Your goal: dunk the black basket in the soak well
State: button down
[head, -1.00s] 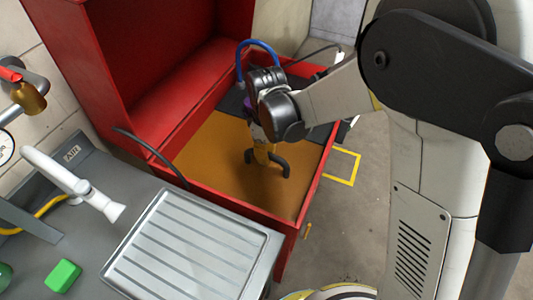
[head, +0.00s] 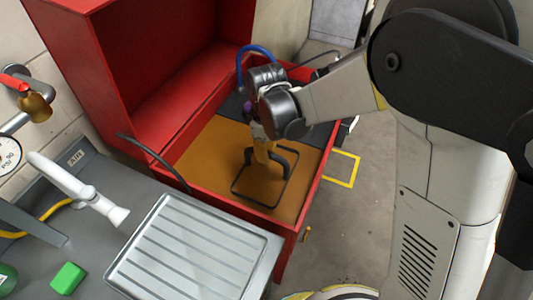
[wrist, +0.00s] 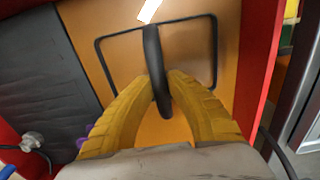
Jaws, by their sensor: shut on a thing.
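The soak well (head: 205,150) is a red-walled tank with a flat amber liquid surface, in the middle of the head view. The black basket (head: 250,198) shows as a thin black rectangular rim with a thick arched handle, level with or just above the liquid. Whatever lies below the rim is hidden by the opaque amber. In the wrist view the basket's rim (wrist: 215,50) spreads beyond the fingers. My gripper (head: 262,152) points down over the well, its yellow fingers (wrist: 160,82) shut on the basket's handle.
A ribbed metal drain tray (head: 190,250) stands beside the well's near wall. A grey bench at left holds a white nozzle (head: 80,190) and a green block (head: 67,278). A tall red back panel (head: 160,70) rises behind the well. Open floor lies to the right.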

jog(key=shift+r, duration=0.1)
notch_tip(320, 180, down, 4)
jog(key=b, duration=0.3)
jog(key=shift+r, duration=0.15)
dwell(1.4)
notch_tip(320, 180, up, 22)
jog(key=p, duration=1.5)
jog(key=shift+p, duration=0.3)
dwell(2.4)
